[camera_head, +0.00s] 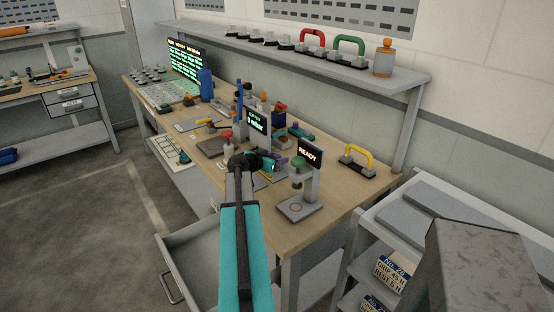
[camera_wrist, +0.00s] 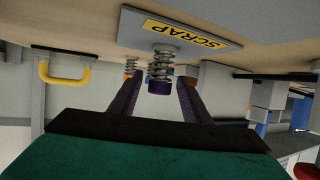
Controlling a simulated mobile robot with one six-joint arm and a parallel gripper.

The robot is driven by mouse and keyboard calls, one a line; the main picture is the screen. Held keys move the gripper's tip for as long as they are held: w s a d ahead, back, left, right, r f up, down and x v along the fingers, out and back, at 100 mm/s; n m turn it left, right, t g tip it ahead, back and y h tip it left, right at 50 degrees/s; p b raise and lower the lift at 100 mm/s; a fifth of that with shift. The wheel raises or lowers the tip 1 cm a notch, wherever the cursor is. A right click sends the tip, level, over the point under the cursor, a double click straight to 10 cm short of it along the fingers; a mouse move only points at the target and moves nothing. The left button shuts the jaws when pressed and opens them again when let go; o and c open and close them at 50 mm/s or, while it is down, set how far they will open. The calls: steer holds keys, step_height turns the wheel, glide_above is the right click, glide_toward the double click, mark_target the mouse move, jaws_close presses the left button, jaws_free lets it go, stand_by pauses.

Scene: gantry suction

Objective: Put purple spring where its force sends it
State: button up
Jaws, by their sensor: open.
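In the wrist view, which is upside down, a coil spring with a purple end cap (camera_wrist: 159,86) stands upright at a grey plate with a yellow SCRAP label (camera_wrist: 186,34). My gripper (camera_wrist: 158,80) is open, with a dark finger on each side of the spring's capped end. I cannot tell whether the fingers touch it. A second spring with orange parts (camera_wrist: 130,68) shows behind it. In the head view, my gripper (camera_head: 275,163) is over the workbench, left of a small press with a green knob (camera_head: 297,163) and a READY display (camera_head: 310,151). The purple spring is not clear there.
A yellow handle (camera_head: 357,158) stands on the bench (camera_head: 338,192) at the right. A second display (camera_head: 257,122) and several small parts crowd the bench behind my gripper. An open drawer (camera_head: 184,250) juts out in front. A raised shelf (camera_head: 330,58) runs along the back.

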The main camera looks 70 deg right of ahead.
steer(key=shift+r, duration=0.15)
steer(key=b+v, duration=0.2)
steer(key=v, duration=1)
stand_by(0.9)
